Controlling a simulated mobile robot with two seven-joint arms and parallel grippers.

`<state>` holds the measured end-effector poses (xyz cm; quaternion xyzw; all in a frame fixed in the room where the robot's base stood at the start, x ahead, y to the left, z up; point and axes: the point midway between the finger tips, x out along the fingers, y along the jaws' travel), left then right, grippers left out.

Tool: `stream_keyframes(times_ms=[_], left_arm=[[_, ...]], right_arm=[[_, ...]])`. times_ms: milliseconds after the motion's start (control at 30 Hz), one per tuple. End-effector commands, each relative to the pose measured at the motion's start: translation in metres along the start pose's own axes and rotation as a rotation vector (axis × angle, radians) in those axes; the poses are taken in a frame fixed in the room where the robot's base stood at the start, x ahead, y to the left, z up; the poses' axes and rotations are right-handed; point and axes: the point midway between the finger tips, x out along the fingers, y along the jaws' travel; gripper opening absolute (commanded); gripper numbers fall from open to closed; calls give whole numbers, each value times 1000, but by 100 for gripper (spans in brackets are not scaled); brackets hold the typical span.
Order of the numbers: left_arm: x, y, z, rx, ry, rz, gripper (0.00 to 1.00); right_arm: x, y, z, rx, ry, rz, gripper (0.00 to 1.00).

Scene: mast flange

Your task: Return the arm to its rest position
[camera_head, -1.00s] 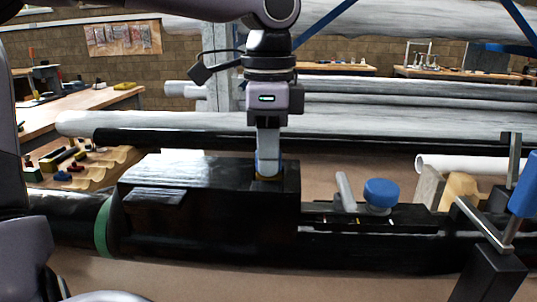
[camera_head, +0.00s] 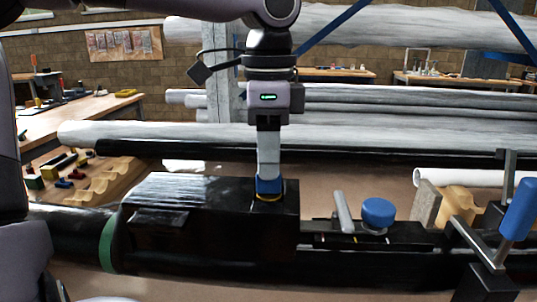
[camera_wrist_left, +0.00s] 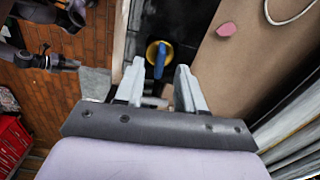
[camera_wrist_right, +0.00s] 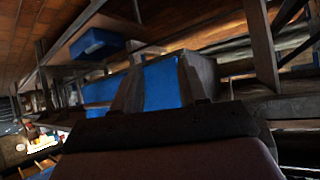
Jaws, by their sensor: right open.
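My left gripper (camera_head: 268,172) points straight down over the black box (camera_head: 215,225). Just under its fingertips is a blue piece (camera_head: 270,187) with a yellow ring at its foot, upright on the box's top near the right end. In the left wrist view the two fingers (camera_wrist_left: 160,70) stand apart, with the blue piece (camera_wrist_left: 161,58) and yellow ring (camera_wrist_left: 151,50) showing between and beyond the tips. My right gripper (camera_wrist_right: 165,85) shows only in its own wrist view. Its fingers are apart, with blue surfaces behind them and nothing clearly held.
Right of the box are a grey lever (camera_head: 343,211), a blue knob (camera_head: 378,212) and a blue-handled clamp (camera_head: 519,209). A long pale spar (camera_head: 330,134) lies behind my left gripper. A wooden tray of small parts (camera_head: 100,181) stands at left.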

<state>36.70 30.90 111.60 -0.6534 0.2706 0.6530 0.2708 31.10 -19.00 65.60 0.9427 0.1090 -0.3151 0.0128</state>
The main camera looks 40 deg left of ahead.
Motion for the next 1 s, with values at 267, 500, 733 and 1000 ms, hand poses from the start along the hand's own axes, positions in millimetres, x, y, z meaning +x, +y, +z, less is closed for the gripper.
stream_keyframes(times_ms=[267,500,733,1000], left_arm=[[-27,0,0,1,0,0,38],[-25,0,0,1,0,0,38],[-25,0,0,0,0,0,38],[-25,0,0,1,0,0,38]], right_arm=[[-14,-1,-17,-1,-2,0,43],[-13,-1,-16,-1,-2,0,43],[-13,-1,-16,-1,-2,0,43],[-13,-1,-16,-1,-2,0,43]])
